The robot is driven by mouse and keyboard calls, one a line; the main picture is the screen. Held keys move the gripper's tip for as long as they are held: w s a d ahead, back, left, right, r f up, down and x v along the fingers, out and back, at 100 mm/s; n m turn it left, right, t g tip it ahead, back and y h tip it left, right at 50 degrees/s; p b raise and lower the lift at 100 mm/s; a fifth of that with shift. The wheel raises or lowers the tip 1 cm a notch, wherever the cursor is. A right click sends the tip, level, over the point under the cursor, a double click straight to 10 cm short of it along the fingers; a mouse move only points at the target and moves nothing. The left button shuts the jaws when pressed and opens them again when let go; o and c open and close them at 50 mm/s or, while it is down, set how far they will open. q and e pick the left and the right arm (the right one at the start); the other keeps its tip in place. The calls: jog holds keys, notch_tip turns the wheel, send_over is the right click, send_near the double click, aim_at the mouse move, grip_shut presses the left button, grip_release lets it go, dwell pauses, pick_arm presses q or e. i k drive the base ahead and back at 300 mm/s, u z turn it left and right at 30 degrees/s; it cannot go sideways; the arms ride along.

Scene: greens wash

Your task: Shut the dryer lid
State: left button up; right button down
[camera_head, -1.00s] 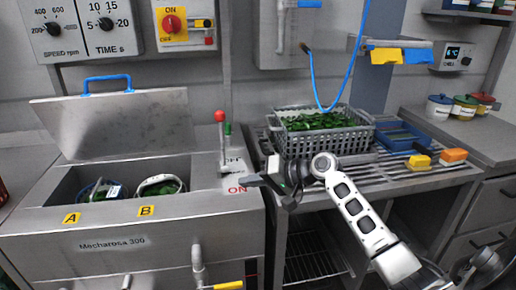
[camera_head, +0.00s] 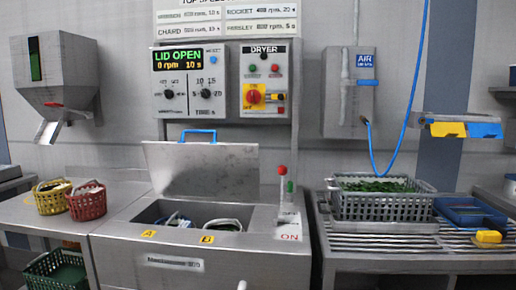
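The dryer (camera_head: 190,262) stands in the middle with its steel lid (camera_head: 203,170) raised and leaning back. A blue handle (camera_head: 198,134) is on the lid's top edge. In the open well are two baskets, one behind label A (camera_head: 149,233) and one (camera_head: 222,225) behind label B; their contents are mostly hidden by the front rim. The display (camera_head: 178,61) reads LID OPEN, 0 rpm, 10 s. A red-knobbed lever (camera_head: 282,185) stands upright right of the well. Neither of my grippers shows in the head view now.
A yellow basket (camera_head: 52,197) and a red basket (camera_head: 87,201) stand on the left counter. A green crate (camera_head: 57,272) sits below. A grey crate of greens (camera_head: 380,197) and a blue tray (camera_head: 468,212) are on the right rack. A blue hose (camera_head: 415,100) hangs above it.

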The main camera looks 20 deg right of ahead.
aim_at(214, 169)
jog(key=u, duration=0.55)
jog(key=i, duration=0.65)
jog(key=u, duration=0.15)
